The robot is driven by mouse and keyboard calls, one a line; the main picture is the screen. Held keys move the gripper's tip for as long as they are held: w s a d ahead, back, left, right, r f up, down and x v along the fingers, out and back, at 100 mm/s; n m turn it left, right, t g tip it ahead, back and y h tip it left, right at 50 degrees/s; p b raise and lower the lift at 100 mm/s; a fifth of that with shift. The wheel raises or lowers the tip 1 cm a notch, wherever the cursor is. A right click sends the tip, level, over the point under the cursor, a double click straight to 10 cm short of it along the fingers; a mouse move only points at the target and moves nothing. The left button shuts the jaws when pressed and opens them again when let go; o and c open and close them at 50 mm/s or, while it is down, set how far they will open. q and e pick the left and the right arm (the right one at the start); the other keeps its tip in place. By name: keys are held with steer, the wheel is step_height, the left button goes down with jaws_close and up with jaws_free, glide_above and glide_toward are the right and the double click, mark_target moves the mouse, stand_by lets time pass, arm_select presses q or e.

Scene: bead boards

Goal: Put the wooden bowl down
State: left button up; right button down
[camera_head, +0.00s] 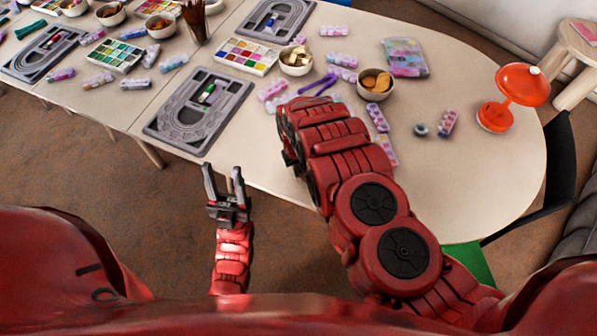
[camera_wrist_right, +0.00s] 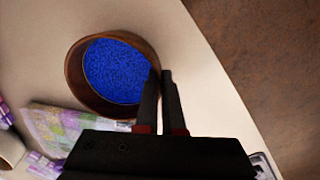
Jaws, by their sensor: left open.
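The wooden bowl (camera_wrist_right: 76,86) shows in the right wrist view, brown and filled with small blue beads (camera_wrist_right: 115,70). My right gripper (camera_wrist_right: 162,76) has its two fingers close together at the bowl's right rim, one on each side of the wall, shut on it. The bowl is over the pale tabletop; I cannot tell whether it touches it. In the head view my right arm hides the bowl and the right gripper. My left gripper (camera_head: 224,178) is open and empty, off the table's front edge.
The table (camera_head: 480,180) holds grey bead boards (camera_head: 160,125), a bead palette (camera_head: 245,56), small bowls (camera_head: 376,84), a patterned pouch (camera_head: 405,57) and bead tubes (camera_head: 447,122). An orange lamp (camera_head: 522,85) stands at the right. The tabletop's right front is mostly clear.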

steer(key=shift+f, duration=0.85)
steer(key=shift+f, duration=0.1)
steer(key=c, duration=1)
jaws_free()
steer(key=shift+c, duration=0.2)
step_height(320, 180, up, 12)
steer(key=b, duration=0.1)
steer(key=shift+s+a+b, duration=0.15)
steer(key=shift+a+b, duration=0.15)
steer(key=shift+a, duration=0.05)
